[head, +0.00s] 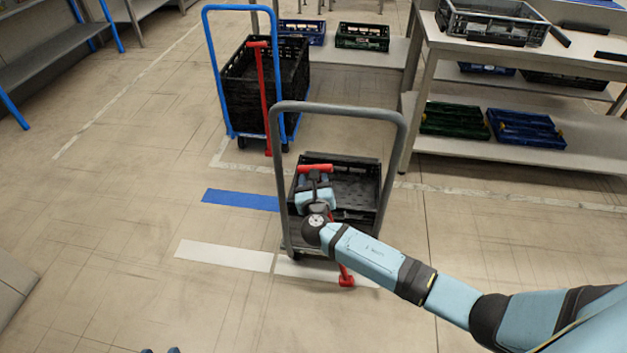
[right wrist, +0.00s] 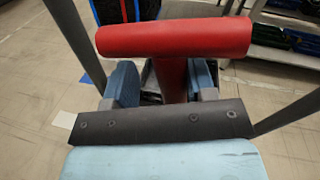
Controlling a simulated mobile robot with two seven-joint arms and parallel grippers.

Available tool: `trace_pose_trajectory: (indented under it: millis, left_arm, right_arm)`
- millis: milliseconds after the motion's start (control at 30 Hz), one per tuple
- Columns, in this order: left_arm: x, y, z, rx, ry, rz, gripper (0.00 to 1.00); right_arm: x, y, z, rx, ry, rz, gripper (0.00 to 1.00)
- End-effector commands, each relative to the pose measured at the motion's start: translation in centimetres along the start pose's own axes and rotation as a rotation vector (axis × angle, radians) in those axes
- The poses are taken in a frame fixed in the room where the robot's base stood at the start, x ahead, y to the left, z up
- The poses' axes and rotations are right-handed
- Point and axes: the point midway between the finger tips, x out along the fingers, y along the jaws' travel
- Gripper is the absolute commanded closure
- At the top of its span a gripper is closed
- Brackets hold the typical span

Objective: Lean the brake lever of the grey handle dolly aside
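The grey handle dolly (head: 398,150) stands in the middle of the head view with a black crate (head: 355,185) on it. Its red brake lever has a T-shaped top bar (head: 315,168) and a red foot (head: 346,280); my arm hides most of the stem. My right gripper (head: 316,190) is at the lever, just below the bar. In the right wrist view the red bar (right wrist: 175,37) crosses ahead, and the stem (right wrist: 172,78) is between my open fingers (right wrist: 162,84), close to the right finger, with a gap to the left one. Two small bluish tips (head: 160,350), apparently my left gripper, show at the bottom edge.
A blue handle dolly (head: 212,70) with a black crate and its own red lever stands behind. A workbench with a lower shelf (head: 470,150) holding green and blue crates is at the right. Blue (head: 240,200) and white (head: 225,255) floor strips lie left. The left floor is clear.

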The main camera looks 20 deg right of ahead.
Motion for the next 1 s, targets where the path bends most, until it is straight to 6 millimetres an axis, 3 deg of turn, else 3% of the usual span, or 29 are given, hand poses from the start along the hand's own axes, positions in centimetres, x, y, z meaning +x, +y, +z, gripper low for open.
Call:
trace_pose_trajectory:
  millis: [267,700,1000]
  left_arm:
    - [-0.1,0.0,-0.2,0.002,-0.002,-0.001,0.58]
    - [-0.4,-0.4,-0.2,0.017,-0.033,-0.017,0.58]
    - [-0.3,-0.5,0.2,0.017,-0.047,-0.022,0.58]
  right_arm:
    - [-1.1,-0.1,0.0,0.0,0.002,-0.001,0.49]
    - [-10.5,0.0,0.1,0.0,0.002,0.001,0.49]
    - [-13.7,0.1,0.1,0.0,0.0,0.001,0.49]
